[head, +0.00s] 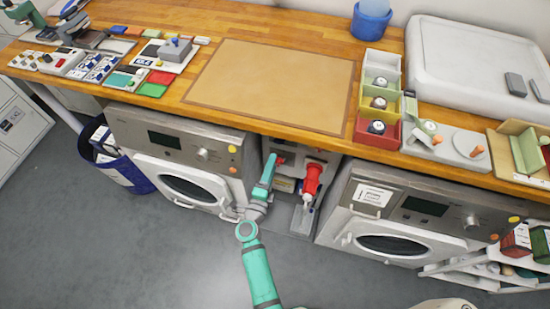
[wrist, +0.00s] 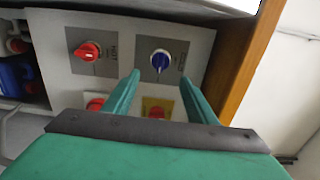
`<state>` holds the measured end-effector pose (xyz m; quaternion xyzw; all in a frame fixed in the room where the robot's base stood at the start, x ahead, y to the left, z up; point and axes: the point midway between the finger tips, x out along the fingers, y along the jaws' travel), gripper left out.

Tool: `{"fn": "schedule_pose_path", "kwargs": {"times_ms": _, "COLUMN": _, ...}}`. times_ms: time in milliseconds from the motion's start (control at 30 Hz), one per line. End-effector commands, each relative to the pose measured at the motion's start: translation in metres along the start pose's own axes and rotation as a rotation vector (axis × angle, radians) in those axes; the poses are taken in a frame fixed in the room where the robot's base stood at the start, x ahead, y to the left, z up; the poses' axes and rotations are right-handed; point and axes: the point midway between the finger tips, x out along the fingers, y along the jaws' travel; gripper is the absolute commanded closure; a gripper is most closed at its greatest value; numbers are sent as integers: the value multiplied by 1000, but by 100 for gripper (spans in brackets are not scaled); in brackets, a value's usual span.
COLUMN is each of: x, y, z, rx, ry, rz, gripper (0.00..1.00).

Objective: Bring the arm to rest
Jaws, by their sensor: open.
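My teal arm (head: 258,262) reaches from the bottom of the head view toward the gap under the bench. My gripper (head: 270,163) is at that gap, beside the left washing machine. In the wrist view my gripper (wrist: 159,78) is open, with nothing between its two teal fingers. It faces a grey control panel (wrist: 130,42). A red rotary knob (wrist: 88,51) is at the panel's upper left and a blue one (wrist: 160,60) shows just beyond the fingertips.
Front-loading machines stand left (head: 180,155) and right (head: 395,218) of the gap. A red-handled item (head: 312,180) is in the gap. The wooden bench (head: 300,43) overhangs above, with a bare tan mat (head: 270,85). A blue bin (head: 122,172) stands left. The grey floor (head: 130,245) is clear at lower left.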

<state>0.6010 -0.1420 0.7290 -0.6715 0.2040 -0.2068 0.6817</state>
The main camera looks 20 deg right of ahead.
Motion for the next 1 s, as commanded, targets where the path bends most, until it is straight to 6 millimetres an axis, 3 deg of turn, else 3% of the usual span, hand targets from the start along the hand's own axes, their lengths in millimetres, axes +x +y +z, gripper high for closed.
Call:
{"fn": "schedule_pose_path", "kwargs": {"times_ms": 733, "x": -10, "y": 0, "z": -2, "rx": -7, "ry": -1, "rz": -2, "gripper": 48}}
{"fn": "schedule_pose_path", "kwargs": {"times_ms": 867, "x": -29, "y": -2, "z": -8, "rx": -70, "ry": -24, "rz": -17, "gripper": 48}}
{"fn": "schedule_pose_path", "kwargs": {"times_ms": 1000, "x": -74, "y": -10, "z": -20, "rx": -216, "ry": -82, "rz": -53, "gripper": 48}}
